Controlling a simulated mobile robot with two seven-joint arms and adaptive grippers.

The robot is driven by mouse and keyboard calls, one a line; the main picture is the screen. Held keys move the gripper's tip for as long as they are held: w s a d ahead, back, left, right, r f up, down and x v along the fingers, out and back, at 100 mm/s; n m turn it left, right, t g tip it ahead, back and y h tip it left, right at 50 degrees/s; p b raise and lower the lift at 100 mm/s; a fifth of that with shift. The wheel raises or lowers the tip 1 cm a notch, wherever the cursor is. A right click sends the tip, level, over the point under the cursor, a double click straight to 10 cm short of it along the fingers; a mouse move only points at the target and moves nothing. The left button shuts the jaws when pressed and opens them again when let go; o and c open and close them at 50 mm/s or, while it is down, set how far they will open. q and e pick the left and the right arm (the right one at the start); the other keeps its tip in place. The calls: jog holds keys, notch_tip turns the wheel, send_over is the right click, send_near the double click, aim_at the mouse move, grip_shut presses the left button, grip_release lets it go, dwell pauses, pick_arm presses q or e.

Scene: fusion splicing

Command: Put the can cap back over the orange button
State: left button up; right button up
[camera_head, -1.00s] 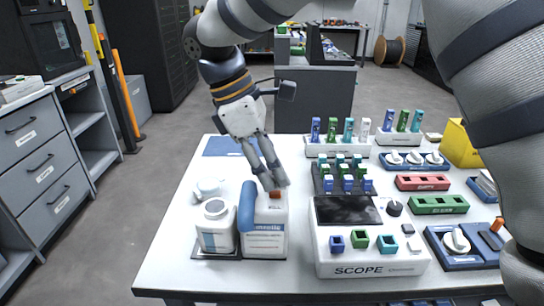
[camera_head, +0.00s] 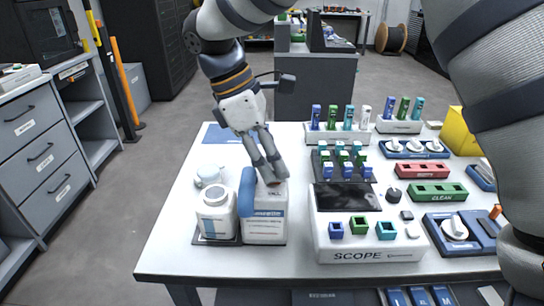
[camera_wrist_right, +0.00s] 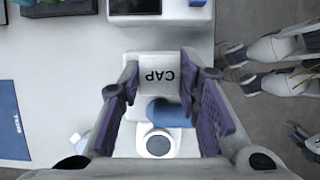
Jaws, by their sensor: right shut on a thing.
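The white can (camera_head: 265,226) with a blue label stands upright at the front left of the table. My right gripper (camera_head: 272,178) points down at the can's top, jaws closed on a piece there. In the right wrist view a white face lettered CAP (camera_wrist_right: 160,78) lies between the two fingers, taken as the can cap. I cannot tell whether the cap touches the can.
A small white container (camera_head: 208,175) is behind the bottle.

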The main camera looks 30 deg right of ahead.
jog(key=shift+f, duration=0.75)
dwell(0.8)
jog(key=o, duration=1.2)
jog(key=shift+c, duration=0.2)
jog(key=shift+r, duration=0.1)
jog(key=shift+r, duration=2.95)
